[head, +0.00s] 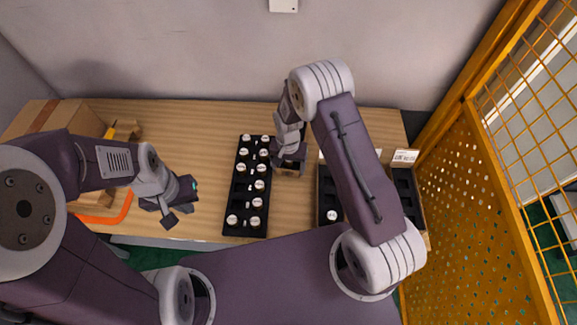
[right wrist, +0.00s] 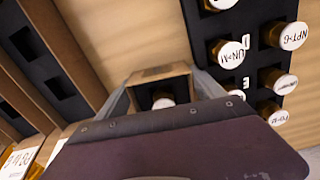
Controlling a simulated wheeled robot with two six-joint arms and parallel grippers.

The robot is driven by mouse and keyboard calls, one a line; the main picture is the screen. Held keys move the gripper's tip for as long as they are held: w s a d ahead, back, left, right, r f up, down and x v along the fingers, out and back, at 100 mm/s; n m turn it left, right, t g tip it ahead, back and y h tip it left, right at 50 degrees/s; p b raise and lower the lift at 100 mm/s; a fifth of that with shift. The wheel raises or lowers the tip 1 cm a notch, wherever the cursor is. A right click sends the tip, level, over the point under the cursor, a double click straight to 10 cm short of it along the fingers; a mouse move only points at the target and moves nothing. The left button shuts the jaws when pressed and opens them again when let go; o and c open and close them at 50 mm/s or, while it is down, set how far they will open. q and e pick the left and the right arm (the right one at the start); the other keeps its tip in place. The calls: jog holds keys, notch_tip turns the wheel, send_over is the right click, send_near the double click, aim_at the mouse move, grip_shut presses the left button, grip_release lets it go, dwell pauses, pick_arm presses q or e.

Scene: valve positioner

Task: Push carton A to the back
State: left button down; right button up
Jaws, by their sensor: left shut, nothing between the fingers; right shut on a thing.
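No readable mark names carton A. A small brown carton (right wrist: 165,72) with a dark inside and a white-capped piece in it sits between the fingers of my right gripper (right wrist: 165,95). In the head view my right gripper (head: 289,168) is low over the table just right of the black rack, and the arm partly hides the small carton (head: 287,172). My left gripper (head: 180,208) is shut and empty over the front left of the table, left of the rack. A large brown cardboard box (head: 60,118) stands at the back left, partly hidden by my left arm.
The black rack (head: 232,215) holds several white-capped pieces. Open brown cartons with black inserts (head: 404,190) stand at the right, with a white label card (head: 405,156). An orange-handled tool (head: 115,213) lies front left. A yellow mesh fence (head: 455,190) bounds the right. Table behind the rack is clear.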

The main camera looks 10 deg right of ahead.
jog(key=o, duration=1.3)
jog(key=shift+w+d, duration=0.1)
jog(key=shift+d, duration=0.15)
jog(key=shift+o, duration=1.1)
jog(key=shift+d, duration=0.2)
pick_arm(q)
jog(key=shift+d, duration=0.5)
jog(key=shift+w+a, duration=0.1)
jog(key=shift+a, duration=0.05)
pick_arm(e)
jog(key=shift+a, duration=0.15)
pick_arm(q)
jog(key=shift+f+b, duration=0.7)
jog(key=shift+b, duration=0.05)
pick_arm(e)
notch_tip(320, 180, up, 9)
